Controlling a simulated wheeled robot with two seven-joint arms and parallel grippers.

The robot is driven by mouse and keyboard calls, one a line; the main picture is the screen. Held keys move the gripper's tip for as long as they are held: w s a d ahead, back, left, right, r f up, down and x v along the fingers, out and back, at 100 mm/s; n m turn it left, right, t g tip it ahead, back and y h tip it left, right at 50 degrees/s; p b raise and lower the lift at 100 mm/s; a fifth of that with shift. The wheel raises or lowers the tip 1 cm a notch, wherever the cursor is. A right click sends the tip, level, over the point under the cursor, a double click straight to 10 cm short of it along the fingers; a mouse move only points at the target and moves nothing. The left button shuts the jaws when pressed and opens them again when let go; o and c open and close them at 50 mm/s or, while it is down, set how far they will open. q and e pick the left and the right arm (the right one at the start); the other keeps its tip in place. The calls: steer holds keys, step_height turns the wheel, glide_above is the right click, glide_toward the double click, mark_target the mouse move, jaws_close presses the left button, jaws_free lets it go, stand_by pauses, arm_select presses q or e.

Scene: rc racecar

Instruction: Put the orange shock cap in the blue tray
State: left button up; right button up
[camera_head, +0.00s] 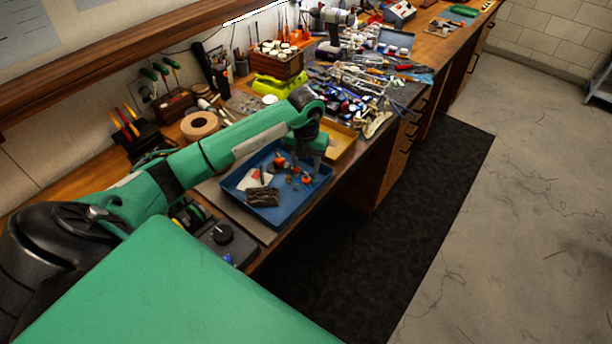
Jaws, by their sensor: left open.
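The blue tray (238,198) sits on the workbench near its front edge. It holds several small orange pieces (306,179) and a dark ribbed block (262,197). One of the orange pieces may be the orange shock cap, but they are too small to tell apart. My left arm reaches across the bench from the left. My left gripper (308,162) points down over the right back part of the tray. It is open, and its fingertips are hard to make out. I cannot see anything held in it. My right gripper is not in view.
A yellow tray (341,143) stands right behind the blue tray. A tape roll (199,125), a wooden box of bottles (277,62) and many loose tools crowd the back of the bench. A dark mat (420,200) and open floor lie to the right.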

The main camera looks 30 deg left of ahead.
mark_target(306, 176)
arm_select(q)
step_height(306, 176, up, 7)
steer(key=b, duration=0.2)
steer(key=shift+f, duration=0.1)
stand_by(0.4)
